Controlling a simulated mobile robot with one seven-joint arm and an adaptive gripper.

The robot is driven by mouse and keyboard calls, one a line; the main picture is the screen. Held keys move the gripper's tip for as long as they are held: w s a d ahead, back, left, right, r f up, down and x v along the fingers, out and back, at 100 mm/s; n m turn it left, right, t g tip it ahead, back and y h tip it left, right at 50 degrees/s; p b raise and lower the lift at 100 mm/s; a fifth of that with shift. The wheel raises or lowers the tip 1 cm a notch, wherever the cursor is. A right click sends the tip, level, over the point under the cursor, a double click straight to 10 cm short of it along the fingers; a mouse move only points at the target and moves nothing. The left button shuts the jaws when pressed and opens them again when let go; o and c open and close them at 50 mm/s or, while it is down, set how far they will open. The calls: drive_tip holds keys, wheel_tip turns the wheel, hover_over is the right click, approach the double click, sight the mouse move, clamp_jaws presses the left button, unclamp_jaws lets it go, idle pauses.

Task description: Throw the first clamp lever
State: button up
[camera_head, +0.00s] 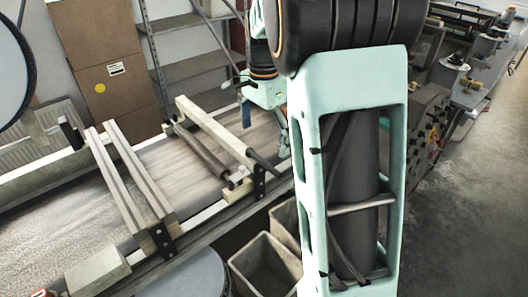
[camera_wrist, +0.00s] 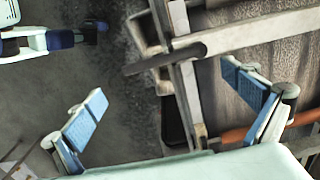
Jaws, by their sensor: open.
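A dark lever-like handle (camera_head: 262,159) sticks out at the near end of a pale beam (camera_head: 222,132) across the conveyor. The same handle (camera_wrist: 163,60) shows in the wrist view at the end of a beam, above the gap between my fingers. I cannot tell for sure that it is the first clamp lever. My gripper (camera_wrist: 165,88) is open, with blue-padded fingers wide apart and nothing between them. The handle appears beyond the fingertips and not touched. In the head view my gripper is partly hidden by my own arm. An orange-brown rod (camera_wrist: 235,135) passes by the right finger.
The conveyor (camera_head: 75,210) carries two more pale beams (camera_head: 130,180) at left and a dark roller (camera_head: 203,150). Grey bins (camera_head: 262,265) stand below its near edge. Cardboard boxes (camera_head: 110,80) and a shelf rack (camera_head: 190,70) are behind. A cluttered bench (camera_head: 470,85) lies at right beside open floor.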

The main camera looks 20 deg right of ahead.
drive_tip(key=shift+r, duration=2.55)
